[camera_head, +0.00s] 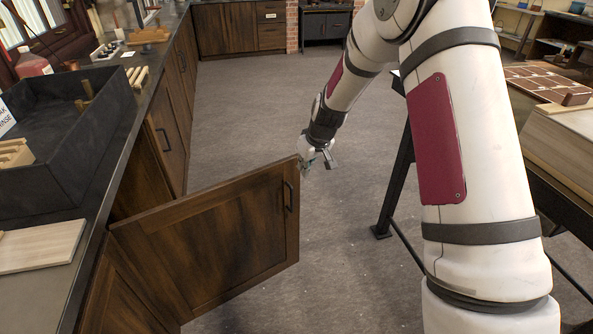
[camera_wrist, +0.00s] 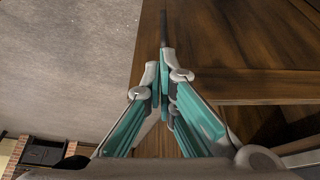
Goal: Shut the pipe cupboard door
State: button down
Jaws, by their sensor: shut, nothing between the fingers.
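The pipe cupboard door (camera_head: 215,243) is dark brown wood and stands wide open, swung out from the cabinets on the left into the aisle. Its dark bar handle (camera_head: 288,196) is near the free edge, on the face towards me. My gripper (camera_head: 307,165) is at the top of that free edge, on the far side of the handle. In the wrist view my gripper (camera_wrist: 163,88) has its teal-padded fingers together, with nothing between them. The door (camera_wrist: 235,50) lies close beyond the fingertips there. I cannot tell whether they touch it.
The dark worktop (camera_head: 130,110) runs along the left, carrying a black tray (camera_head: 65,150) and a pale board (camera_head: 40,246). A workbench with dark legs (camera_head: 400,190) stands on the right. The grey floor (camera_head: 250,110) between them is clear.

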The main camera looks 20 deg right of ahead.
aim_at(292, 175)
jog(key=w+f, duration=0.2)
jog(key=f, duration=0.1)
jog(key=w+a+f, duration=0.1)
jog(key=w+f, duration=0.1)
jog(key=f, duration=0.1)
jog(key=w+a+f+b, duration=0.1)
jog(key=w+f, duration=0.2)
jog(key=shift+a, duration=0.2)
jog(key=shift+w, duration=0.15)
